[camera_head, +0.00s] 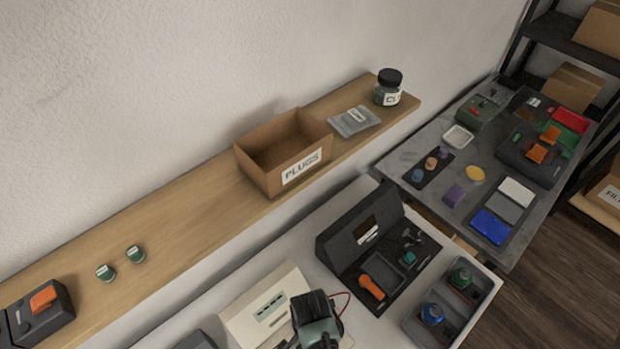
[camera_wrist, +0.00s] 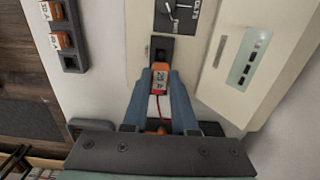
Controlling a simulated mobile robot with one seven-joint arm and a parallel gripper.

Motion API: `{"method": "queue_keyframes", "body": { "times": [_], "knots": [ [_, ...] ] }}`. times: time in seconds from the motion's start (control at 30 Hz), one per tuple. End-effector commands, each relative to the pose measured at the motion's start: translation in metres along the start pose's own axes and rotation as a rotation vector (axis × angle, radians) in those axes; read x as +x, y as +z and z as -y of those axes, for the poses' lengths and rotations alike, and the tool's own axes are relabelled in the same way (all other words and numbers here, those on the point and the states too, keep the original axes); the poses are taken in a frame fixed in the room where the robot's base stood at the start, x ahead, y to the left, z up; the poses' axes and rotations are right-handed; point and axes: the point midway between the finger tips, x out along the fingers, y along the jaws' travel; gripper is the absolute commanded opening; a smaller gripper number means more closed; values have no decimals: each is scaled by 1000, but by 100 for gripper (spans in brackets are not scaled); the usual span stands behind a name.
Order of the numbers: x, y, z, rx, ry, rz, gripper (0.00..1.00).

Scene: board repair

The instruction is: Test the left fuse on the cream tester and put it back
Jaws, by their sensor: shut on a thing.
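The cream tester (camera_head: 255,318) lies on the white bench in the head view. Its cream body (camera_wrist: 140,35) also shows in the wrist view, with a raised panel at right, a dial plate at top and a dark socket (camera_wrist: 161,47). My gripper (camera_wrist: 160,98) is shut on an orange fuse (camera_wrist: 161,76) with a white label. The fuse's far end is at or just short of the dark socket; I cannot tell whether it is inside. In the head view my gripper (camera_head: 318,330) is over the tester's right side and hides part of it.
A dark holder (camera_wrist: 73,58) with two labelled orange fuses stands at upper left in the wrist view. In the head view, a black case (camera_head: 348,232) and a grey tray (camera_head: 413,325) stand right of the tester. A wooden shelf (camera_head: 205,205) with a plugs box (camera_head: 255,180) runs behind.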

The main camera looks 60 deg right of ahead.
Motion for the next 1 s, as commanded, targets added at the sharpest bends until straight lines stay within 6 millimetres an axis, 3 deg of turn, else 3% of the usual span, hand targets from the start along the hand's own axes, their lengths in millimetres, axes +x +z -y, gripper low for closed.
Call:
{"method": "queue_keyframes", "body": {
  "times": [0.27, 0.8, 1.0],
  "knots": [
    [9, 0, -1, 0, -1, -1, 0],
    [51, 0, -1, -1, 0, 0, 0],
    [56, 0, -1, -1, -1, 0, 0]
  ]
}}
